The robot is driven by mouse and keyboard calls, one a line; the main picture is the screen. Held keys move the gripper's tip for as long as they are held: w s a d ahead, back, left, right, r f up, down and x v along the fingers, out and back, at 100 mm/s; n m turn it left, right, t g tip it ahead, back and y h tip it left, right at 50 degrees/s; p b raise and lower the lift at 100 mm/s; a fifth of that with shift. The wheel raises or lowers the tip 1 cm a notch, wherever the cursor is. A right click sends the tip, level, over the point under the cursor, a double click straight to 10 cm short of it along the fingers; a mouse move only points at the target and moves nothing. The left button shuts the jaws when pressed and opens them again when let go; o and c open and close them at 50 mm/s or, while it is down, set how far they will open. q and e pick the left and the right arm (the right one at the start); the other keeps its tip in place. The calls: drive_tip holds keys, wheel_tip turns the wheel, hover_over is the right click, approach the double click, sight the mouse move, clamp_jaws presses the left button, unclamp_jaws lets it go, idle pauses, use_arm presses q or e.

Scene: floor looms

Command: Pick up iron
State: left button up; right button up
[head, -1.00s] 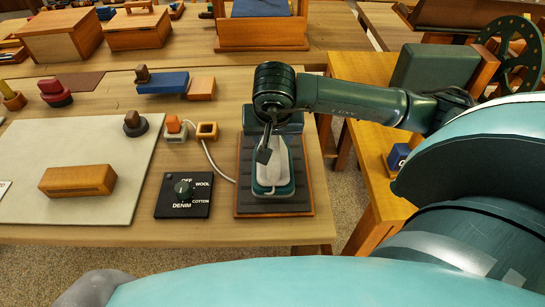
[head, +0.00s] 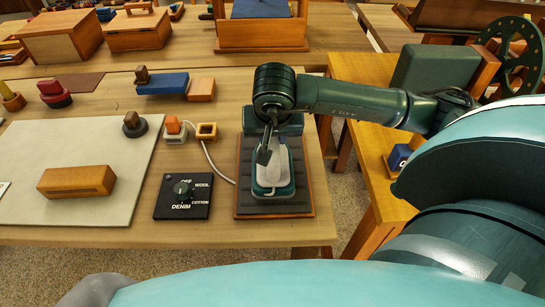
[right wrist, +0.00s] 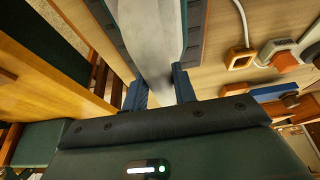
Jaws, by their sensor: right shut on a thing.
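My right gripper (head: 265,147) is over the iron from above. In the right wrist view the blue fingers of the right gripper (right wrist: 160,90) are on either side of the iron's pale handle (right wrist: 150,45), shut on it. The arm hides the iron's far end. My left gripper is not in view.
A dial panel (head: 183,196) lies left of the pad. A cord runs from the iron area to a socket block (head: 176,132). A pale mat (head: 110,150) with a wooden block (head: 77,181) lies further left. A wooden bench (head: 375,165) stands at right.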

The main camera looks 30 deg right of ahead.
clamp_jaws()
idle(0.8)
drive_tip(key=shift+r, duration=0.1)
